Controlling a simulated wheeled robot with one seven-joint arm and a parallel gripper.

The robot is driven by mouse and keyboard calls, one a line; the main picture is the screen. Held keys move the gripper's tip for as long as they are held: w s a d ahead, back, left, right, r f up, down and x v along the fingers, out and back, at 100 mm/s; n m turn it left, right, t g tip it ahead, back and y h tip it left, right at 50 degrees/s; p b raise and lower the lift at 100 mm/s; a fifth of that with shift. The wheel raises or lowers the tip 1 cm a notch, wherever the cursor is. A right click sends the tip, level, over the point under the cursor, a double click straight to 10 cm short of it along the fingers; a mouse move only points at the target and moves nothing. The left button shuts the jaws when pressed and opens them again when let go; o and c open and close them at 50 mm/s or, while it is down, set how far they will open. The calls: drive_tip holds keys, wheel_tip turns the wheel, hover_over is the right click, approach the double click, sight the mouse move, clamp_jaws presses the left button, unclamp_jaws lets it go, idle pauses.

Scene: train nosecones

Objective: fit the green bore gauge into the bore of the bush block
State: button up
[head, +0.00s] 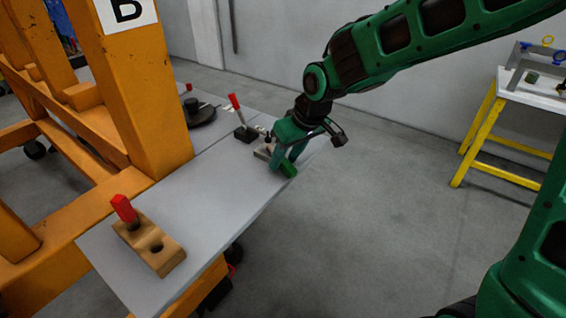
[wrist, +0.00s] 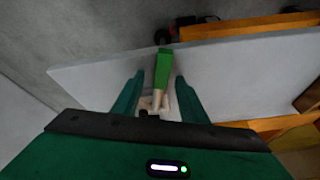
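The green bore gauge (head: 289,170) is at the far part of the grey shelf, under my gripper (head: 286,160). In the wrist view the gauge (wrist: 163,68) has a green handle and a pale shank. The fingers are open. A pale block (wrist: 148,103) shows by the shank, partly hidden by the gripper. A wooden block (head: 165,262), which looks like the bush block, sits at the shelf's near end. Its dark round bore (head: 157,247) is open and empty.
A red-handled piece (head: 124,209) stands on the wooden block beside the bore. A red-levered clamp (head: 240,122) and a dark round part (head: 199,112) are farther back. An orange post (head: 150,110) rises along the shelf (head: 205,215). The shelf's middle is clear.

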clamp_jaws()
